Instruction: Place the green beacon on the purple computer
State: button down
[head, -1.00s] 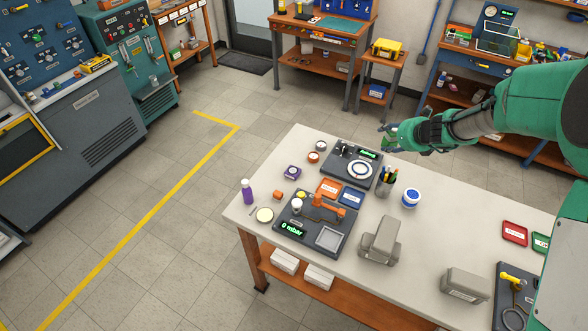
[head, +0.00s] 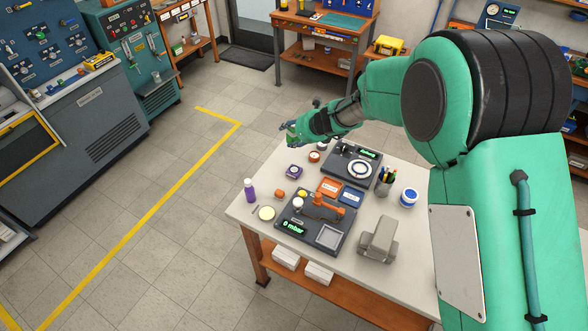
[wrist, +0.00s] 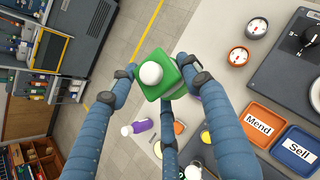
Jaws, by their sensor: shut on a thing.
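The green beacon (wrist: 160,85), a small green block with a white dome on top, is gripped between the blue fingers of my gripper (wrist: 158,76) in the wrist view. In the head view my gripper (head: 291,131) is raised above the far left part of the table, and the beacon is only a small green patch there.
A purple bottle (head: 249,190) stands at the table's left edge. Two round gauges (wrist: 248,39), an orange Mend tray (wrist: 262,122), a blue Sell tray (wrist: 295,146) and a dark panel (head: 350,165) lie right of the purple computer. Bare table surrounds it.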

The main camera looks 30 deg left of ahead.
send_over(293, 171)
notch_tip(293, 171, down, 5)
jog(key=shift+f, duration=0.1)
dwell(0.4)
jog(key=shift+f+b, duration=0.8)
jog(key=shift+f, duration=2.2)
jog(key=shift+f+b, duration=0.4)
jog(key=shift+f, duration=1.45)
jog(key=shift+f, duration=0.15)
jog(key=c, duration=0.8)
grip_release()
jog(key=shift+c, duration=0.2)
